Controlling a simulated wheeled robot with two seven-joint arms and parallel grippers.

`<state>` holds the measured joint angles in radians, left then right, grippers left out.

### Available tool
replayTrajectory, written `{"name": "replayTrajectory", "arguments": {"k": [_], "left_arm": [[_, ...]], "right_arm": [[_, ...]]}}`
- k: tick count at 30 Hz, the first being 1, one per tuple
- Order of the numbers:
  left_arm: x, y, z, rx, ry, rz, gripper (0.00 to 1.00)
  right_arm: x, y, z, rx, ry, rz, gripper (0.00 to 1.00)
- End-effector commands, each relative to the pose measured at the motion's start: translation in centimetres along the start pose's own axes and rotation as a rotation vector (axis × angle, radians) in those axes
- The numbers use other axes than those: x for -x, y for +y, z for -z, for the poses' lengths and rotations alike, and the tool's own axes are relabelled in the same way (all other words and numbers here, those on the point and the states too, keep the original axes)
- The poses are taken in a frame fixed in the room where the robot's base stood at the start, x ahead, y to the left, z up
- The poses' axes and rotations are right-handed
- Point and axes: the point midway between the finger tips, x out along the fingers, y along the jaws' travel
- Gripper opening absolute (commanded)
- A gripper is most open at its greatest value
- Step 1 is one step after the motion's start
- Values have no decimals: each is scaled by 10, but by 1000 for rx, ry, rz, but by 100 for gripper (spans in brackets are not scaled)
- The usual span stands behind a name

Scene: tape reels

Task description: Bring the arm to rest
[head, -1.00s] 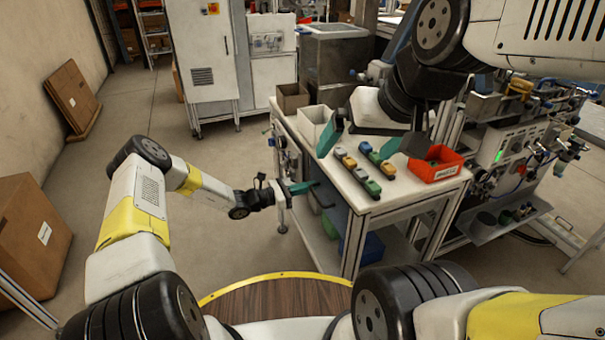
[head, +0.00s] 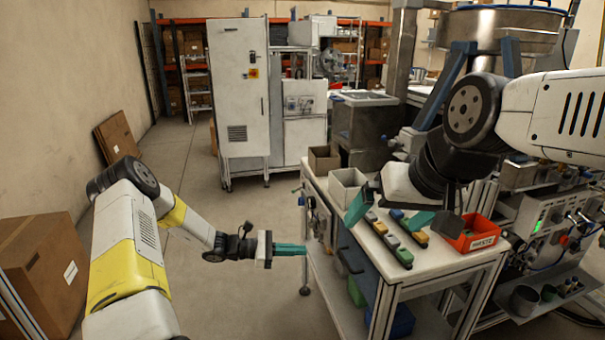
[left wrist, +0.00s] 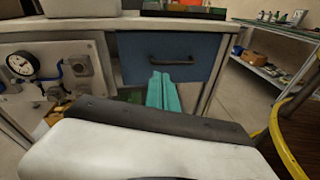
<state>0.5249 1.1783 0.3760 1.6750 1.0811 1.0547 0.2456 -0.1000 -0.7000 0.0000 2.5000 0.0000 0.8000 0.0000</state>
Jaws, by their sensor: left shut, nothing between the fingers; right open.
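My left gripper (head: 290,249) is at the left side of the workbench, below the tabletop, with its teal fingers together and nothing between them. In the left wrist view its closed fingers (left wrist: 163,92) point at a blue drawer (left wrist: 172,58) with a dark handle. The drawer looks shut, and I cannot tell whether the fingertips touch it. My right gripper (head: 388,212) is over the tabletop, its teal fingers wide apart and empty, hiding part of the reels or blocks there.
The workbench top (head: 440,262) bears several coloured blocks (head: 392,240), a red bin (head: 480,236), a white bin (head: 346,186) and a brown bin (head: 323,160). A pressure gauge (left wrist: 20,64) is beside the drawer. A cardboard box (head: 45,268) stands at left; the floor between is clear.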

Motion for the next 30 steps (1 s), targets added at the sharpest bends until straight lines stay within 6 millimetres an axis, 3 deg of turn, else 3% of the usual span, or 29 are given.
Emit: {"name": "replayTrajectory", "arguments": {"k": [1,3,15,30], "left_arm": [[4,-3,-22,-75,48,56,0],[9,-10,-45,-169,113,129,0],[60,-64,-167,-691,464,478,0],[148,-150,-290,-1308,875,739,0]], "right_arm": [[0,0,0,0,0,0,99],[0,0,0,0,0,0,99],[0,0,0,0,0,0,99],[0,0,0,0,0,0,99]]}}
